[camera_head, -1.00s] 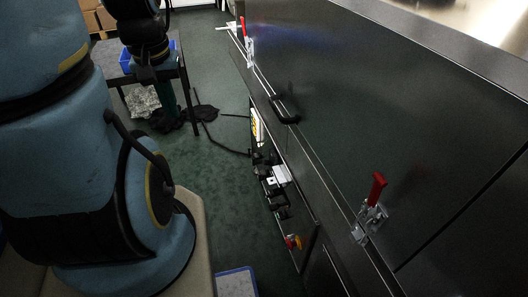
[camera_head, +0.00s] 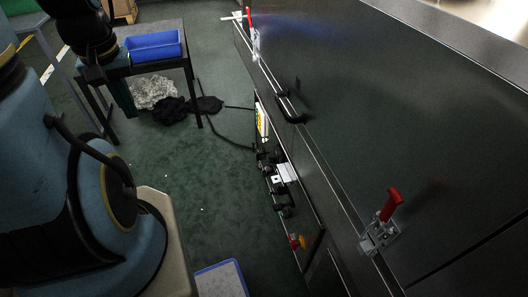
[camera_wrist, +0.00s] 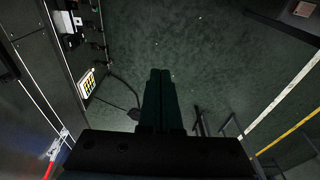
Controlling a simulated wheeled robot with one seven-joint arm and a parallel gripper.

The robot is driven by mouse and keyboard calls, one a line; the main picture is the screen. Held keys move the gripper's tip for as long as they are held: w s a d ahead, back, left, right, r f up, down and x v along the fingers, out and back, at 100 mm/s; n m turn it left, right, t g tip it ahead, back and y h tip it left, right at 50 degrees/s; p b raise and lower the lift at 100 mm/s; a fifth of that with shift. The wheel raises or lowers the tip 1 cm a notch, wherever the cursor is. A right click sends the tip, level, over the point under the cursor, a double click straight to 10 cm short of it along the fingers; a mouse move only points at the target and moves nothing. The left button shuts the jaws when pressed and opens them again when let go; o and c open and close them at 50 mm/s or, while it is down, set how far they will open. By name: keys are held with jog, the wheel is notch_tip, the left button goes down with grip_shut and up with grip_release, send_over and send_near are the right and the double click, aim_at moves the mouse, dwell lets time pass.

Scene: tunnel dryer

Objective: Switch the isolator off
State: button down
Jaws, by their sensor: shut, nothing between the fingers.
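The isolator (camera_head: 297,241) is a small red and yellow rotary switch low on the side of the dark dryer, in the lower middle of the head view. It is too small there to read its handle position. I cannot make it out in the wrist view. My gripper (camera_wrist: 160,72) shows in the wrist view as two dark fingers, closed together and empty, over the green floor. It is apart from the dryer side, which runs along the left of that view. In the head view my arm is at the left, well away from the isolator.
Red-handled clamps (camera_head: 381,229) and a black handle (camera_head: 288,109) stick out from the dryer. Black fittings and a white box (camera_head: 286,174) sit beyond the isolator. A table with a blue bin (camera_head: 153,47) stands back left, dark cloth (camera_head: 185,108) beside it. A blue-edged item (camera_head: 221,279) lies front centre.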

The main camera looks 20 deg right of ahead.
jog(key=w+d+f+m+b, duration=0.4)
jog(key=w+d+f+b, duration=0.1)
jog(key=d+f+b, duration=0.15)
jog(key=m+g+h+b, duration=0.2)
jog(key=m+h+b, duration=0.1)
jog(key=m+b, duration=1.1)
send_over(272, 159)
jog(key=a, duration=0.3)
notch_tip(272, 159, down, 24)
jog(key=shift+w+a+f, duration=0.15)
jog(key=shift+a+f, duration=0.05)
jog(key=x, duration=1)
jog(key=shift+a, duration=0.15)
jog(key=shift+f+b, duration=0.1)
jog(key=shift+b, duration=0.2)
